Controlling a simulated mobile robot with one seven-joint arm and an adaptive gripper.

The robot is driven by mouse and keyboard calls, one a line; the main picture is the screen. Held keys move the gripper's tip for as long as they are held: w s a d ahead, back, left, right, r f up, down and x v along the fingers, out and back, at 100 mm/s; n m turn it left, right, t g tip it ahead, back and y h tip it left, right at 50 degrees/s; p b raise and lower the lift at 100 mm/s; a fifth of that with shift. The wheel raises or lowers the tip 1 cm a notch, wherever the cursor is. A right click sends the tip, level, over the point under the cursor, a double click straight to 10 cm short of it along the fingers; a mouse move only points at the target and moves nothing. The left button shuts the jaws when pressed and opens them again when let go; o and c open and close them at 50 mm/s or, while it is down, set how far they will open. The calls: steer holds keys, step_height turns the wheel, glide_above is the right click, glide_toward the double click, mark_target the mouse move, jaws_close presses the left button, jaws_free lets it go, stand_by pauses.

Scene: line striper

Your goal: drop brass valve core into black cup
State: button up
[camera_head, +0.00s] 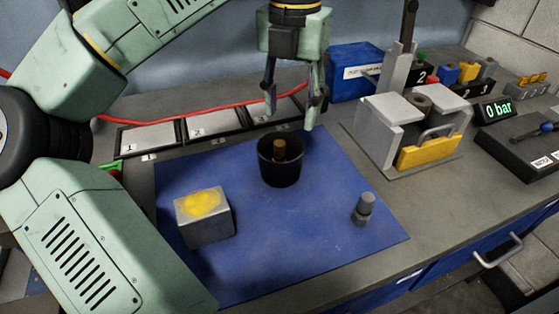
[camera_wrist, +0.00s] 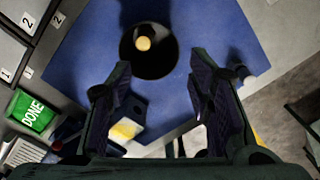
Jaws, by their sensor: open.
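The black cup (camera_head: 281,177) stands upright on the blue mat. The brass valve core (camera_head: 280,149) shows upright within the cup's opening, its top near rim height; its lower end is hidden by the cup wall. In the wrist view the core's round end (camera_wrist: 143,43) lies inside the dark ring of the cup (camera_wrist: 150,69). Whether it touches the cup's floor cannot be seen. My gripper (camera_head: 290,112) is open and empty, above and slightly behind the cup. Its spread fingers also show in the wrist view (camera_wrist: 152,85), with nothing between them.
A grey block with a yellow top (camera_head: 206,222) and a small grey fitting (camera_head: 363,209) stand on the blue mat (camera_head: 300,235). A grey fixture with a yellow front (camera_head: 390,135) stands right. Numbered trays (camera_head: 210,126) and a red hose (camera_head: 190,115) lie behind.

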steer(key=shift+r, duration=2.8)
